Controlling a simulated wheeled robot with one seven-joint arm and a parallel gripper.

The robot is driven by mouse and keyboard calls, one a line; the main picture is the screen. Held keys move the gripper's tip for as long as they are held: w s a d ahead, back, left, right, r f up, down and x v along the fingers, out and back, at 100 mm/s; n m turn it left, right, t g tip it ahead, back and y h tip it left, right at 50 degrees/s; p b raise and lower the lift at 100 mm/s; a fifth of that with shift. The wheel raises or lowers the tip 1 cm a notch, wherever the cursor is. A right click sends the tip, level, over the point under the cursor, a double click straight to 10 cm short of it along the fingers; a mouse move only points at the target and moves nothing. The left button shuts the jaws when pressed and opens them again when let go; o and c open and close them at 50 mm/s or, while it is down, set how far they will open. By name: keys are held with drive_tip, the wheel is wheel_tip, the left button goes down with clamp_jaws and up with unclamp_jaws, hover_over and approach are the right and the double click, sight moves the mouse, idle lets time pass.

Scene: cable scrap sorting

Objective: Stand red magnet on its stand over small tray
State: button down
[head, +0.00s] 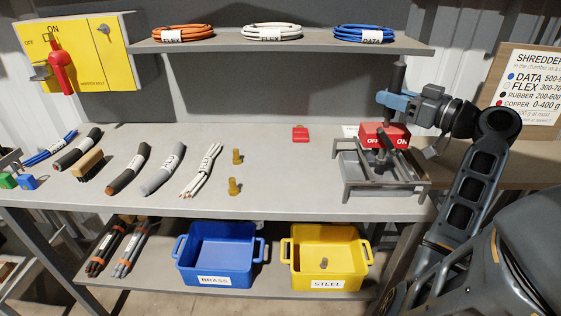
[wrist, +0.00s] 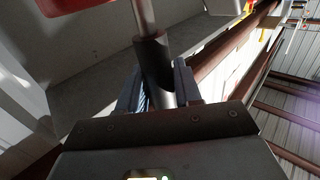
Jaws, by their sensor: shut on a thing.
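The red magnet (head: 372,131) is a red block marked OFF and ON, with a dark upright handle (head: 398,76). My gripper (head: 384,99) is shut on this handle, above the red block. In the wrist view the dark handle (wrist: 155,68) stands between the two fingers, and a red edge of the magnet (wrist: 75,3) shows at the top. The grey stand (head: 347,187) is an open frame at the right end of the bench. The magnet is upright over its rear part; I cannot tell whether it touches. The small tray (head: 378,179) shows partly inside the frame.
A red tag (head: 300,134) lies on the bench left of the stand. Two brass pieces (head: 235,187) and several cables lie further left. A shelf (head: 300,43) with cable coils hangs above. Blue (head: 217,237) and yellow (head: 292,246) bins stand below. The bench between tag and stand is clear.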

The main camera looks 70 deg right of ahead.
sight(389, 116)
drive_tip(key=shift+f+b, duration=1.75)
drive_tip(key=shift+f, duration=0.1)
idle(1.8)
drive_tip(key=c, duration=0.7)
unclamp_jaws()
drive_tip(key=shift+f, duration=0.1)
